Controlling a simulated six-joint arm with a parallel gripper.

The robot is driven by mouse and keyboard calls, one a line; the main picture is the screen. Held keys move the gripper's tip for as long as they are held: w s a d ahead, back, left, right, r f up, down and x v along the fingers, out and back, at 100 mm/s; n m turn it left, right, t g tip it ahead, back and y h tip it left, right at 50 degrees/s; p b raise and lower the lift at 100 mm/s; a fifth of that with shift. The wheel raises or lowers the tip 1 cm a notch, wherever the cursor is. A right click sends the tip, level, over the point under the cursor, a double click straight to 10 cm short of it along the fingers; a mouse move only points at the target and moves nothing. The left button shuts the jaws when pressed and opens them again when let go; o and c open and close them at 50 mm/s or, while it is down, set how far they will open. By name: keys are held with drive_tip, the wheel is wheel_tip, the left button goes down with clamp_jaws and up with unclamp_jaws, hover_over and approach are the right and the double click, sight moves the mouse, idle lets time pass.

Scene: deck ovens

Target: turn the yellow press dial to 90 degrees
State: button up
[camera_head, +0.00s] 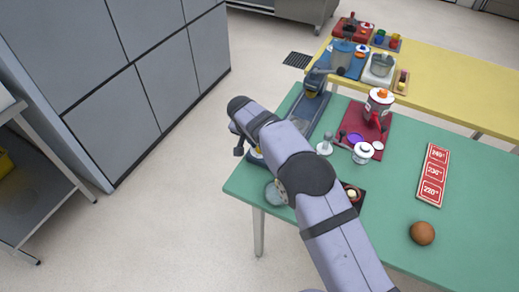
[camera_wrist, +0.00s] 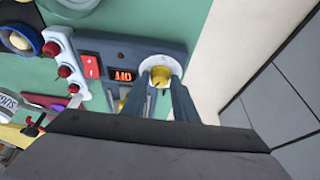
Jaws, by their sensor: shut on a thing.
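The yellow press dial (camera_wrist: 161,76) sits in a white round collar at the right end of a blue-grey control panel (camera_wrist: 138,50) in the wrist view. My gripper (camera_wrist: 159,88) has one finger on each side of the dial and is shut on it. A lit orange display (camera_wrist: 124,76) beside the dial seems to read 110, but the digits are small. A red switch (camera_wrist: 90,66) is left of the display.
The green table (camera_head: 468,215) holds a red number board (camera_head: 433,175), a brown ball (camera_head: 422,233) and a red tray (camera_head: 352,120) with a canister (camera_head: 378,104). Open floor (camera_head: 180,215) lies left of the table.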

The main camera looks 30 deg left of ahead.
drive_tip(key=shift+a+m+h, duration=0.15)
drive_tip(key=shift+m+h, duration=0.25)
drive_tip(key=shift+m, duration=1.2)
drive_tip(key=shift+h, duration=0.3)
drive_tip(key=o, duration=1)
drive_tip(key=shift+b+v, duration=0.85)
drive_tip(key=shift+v, duration=2.85)
